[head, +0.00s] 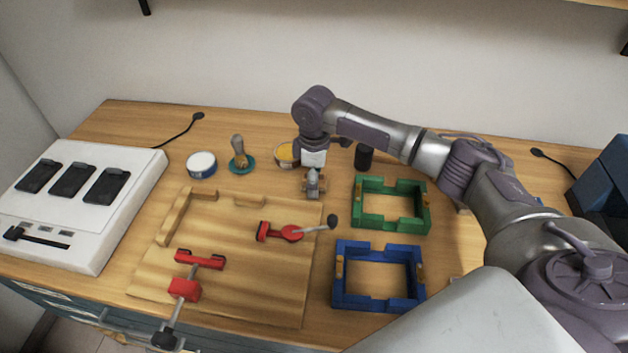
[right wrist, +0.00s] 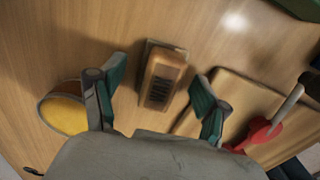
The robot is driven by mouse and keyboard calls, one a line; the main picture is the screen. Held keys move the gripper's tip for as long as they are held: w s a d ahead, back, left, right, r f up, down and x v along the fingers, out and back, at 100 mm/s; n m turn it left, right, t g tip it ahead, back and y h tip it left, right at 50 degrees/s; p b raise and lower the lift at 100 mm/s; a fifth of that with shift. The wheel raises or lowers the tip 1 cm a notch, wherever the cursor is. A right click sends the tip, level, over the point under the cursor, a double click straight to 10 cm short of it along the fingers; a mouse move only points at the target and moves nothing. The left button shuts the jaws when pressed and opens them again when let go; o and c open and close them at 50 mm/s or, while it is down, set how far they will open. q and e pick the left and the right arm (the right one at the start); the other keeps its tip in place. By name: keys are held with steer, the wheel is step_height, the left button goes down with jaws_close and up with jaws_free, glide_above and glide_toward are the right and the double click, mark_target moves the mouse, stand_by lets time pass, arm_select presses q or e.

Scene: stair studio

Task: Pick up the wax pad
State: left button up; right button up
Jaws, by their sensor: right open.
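The wax pad appears to be the small brown block (right wrist: 165,72) with dark lettering, lying on the wooden bench in the right wrist view. My right gripper (right wrist: 158,78) is open, with one teal-lined finger on each side of the block and visible gaps between. In the head view my right gripper (head: 313,182) points down over the bench, just behind the wooden work board, and mostly hides the block. Whether the fingers are down at the block's height I cannot tell. My left gripper is not in view.
A tin with yellow contents (head: 286,154) stands close to the gripper; a teal-based brush (head: 239,158) and white-lidded tin (head: 201,165) are further left. The work board (head: 225,270) carries red clamps. Green (head: 390,228) and blue (head: 378,303) frames lie to the right.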

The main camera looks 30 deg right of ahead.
steer(key=shift+c, duration=0.2)
steer(key=c, duration=1.2)
steer(key=shift+r, duration=0.1)
steer(key=shift+r, duration=0.6)
step_height(320, 180, up, 3)
steer(key=shift+f+b, duration=0.15)
steer(key=shift+b, duration=0.25)
steer(key=s+d+r, duration=0.1)
steer(key=s+r, duration=0.6)
steer(key=s, duration=0.4)
steer(key=shift+s+d+b, duration=0.15)
steer(key=shift+s+b, duration=0.15)
steer(key=shift+b, duration=0.1)
